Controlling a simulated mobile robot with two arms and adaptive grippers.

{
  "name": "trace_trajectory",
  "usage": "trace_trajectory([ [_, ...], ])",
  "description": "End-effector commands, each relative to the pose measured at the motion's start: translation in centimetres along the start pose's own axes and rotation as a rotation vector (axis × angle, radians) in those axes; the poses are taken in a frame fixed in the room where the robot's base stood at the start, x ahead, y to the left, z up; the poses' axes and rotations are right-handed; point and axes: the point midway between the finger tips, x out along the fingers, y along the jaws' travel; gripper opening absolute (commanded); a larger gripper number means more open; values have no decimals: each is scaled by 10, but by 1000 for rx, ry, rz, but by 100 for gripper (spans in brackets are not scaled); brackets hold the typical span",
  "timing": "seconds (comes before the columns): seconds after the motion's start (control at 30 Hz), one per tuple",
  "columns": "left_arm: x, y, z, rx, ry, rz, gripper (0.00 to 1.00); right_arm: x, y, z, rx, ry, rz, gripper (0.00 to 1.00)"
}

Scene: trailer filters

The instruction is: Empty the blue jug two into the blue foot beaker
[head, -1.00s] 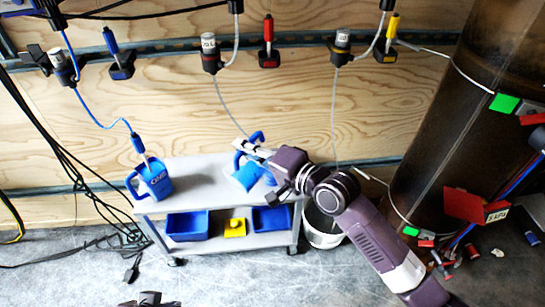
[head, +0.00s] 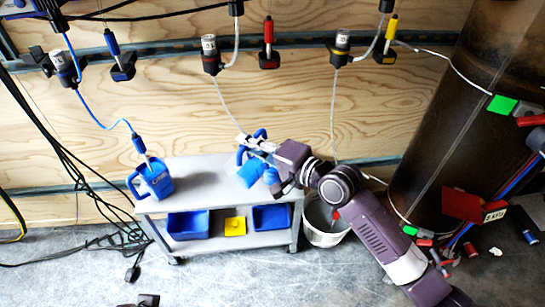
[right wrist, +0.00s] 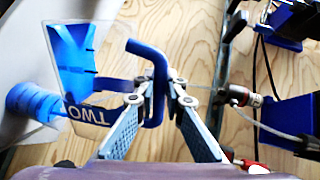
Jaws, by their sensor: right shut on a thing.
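Blue jug two has a "TWO" label (right wrist: 88,115) and a bent blue handle (right wrist: 153,88) in the right wrist view. My right gripper (right wrist: 160,92) is shut on that handle. In the head view the right gripper (head: 248,143) holds the jug (head: 248,173) at the trolley's right end, and the jug looks tilted. A ribbed blue piece (right wrist: 35,102) beside the jug in the wrist view looks like the foot beaker. The head view does not separate the two clearly. A dark tip at the bottom edge looks like my left gripper (head: 147,300), mostly cut off.
Another blue jug (head: 155,180) stands at the left end of the grey trolley (head: 200,180), a hose tool in it. Blue bins (head: 188,224) and a yellow box (head: 235,227) fill the lower shelf. The trolley top's middle is clear.

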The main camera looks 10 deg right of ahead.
Motion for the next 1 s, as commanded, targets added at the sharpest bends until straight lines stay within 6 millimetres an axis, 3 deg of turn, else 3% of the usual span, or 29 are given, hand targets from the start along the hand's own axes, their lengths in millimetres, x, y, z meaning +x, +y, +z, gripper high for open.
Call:
trace_trajectory([
  [1.0,-8,2,-3,-6,2,5,0,-1,-6,-12,80,-15,0,0],
])
